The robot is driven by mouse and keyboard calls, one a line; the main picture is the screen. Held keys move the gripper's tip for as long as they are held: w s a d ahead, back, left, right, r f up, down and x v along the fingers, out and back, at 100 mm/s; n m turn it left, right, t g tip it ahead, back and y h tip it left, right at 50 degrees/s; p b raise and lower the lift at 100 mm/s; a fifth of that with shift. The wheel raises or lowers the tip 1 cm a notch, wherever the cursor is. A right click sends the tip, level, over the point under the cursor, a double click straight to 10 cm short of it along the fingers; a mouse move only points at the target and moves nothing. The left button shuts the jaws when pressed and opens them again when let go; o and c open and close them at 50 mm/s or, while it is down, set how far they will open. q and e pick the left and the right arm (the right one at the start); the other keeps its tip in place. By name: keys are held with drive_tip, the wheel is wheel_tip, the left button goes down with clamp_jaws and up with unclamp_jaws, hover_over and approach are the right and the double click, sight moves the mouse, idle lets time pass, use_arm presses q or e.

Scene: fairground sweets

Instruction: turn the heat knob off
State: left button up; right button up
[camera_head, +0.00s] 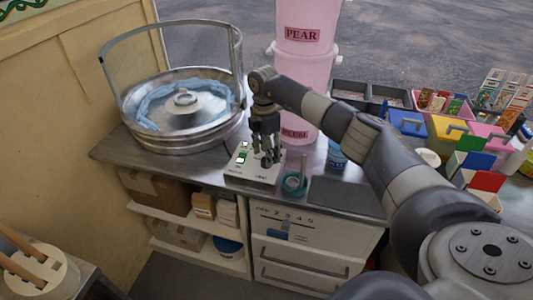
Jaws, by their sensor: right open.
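A white control box (245,176) stands on the metal counter, in front of the cotton-candy machine (182,148). A green switch (241,157) shows on the left of its top. My right gripper (266,158) points down over the right part of the box, with its fingers open. Dark shapes at the fingertips cover that part of the box, so I cannot make out the heat knob or tell whether the fingers touch it. My left gripper is not in view.
Pink tubs (308,72) stand stacked behind my right gripper. A teal roll (294,184) sits just right of the box. Coloured bins (407,124) fill the right side.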

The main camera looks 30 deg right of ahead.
drive_tip(key=shift+a+f, duration=0.1)
drive_tip(key=shift+f, duration=0.8)
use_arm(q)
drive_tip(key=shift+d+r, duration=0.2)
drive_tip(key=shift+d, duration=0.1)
use_arm(e)
drive_tip(key=shift+f, duration=0.25)
drive_tip(key=c, duration=1.1)
drive_tip(key=shift+o, duration=0.2)
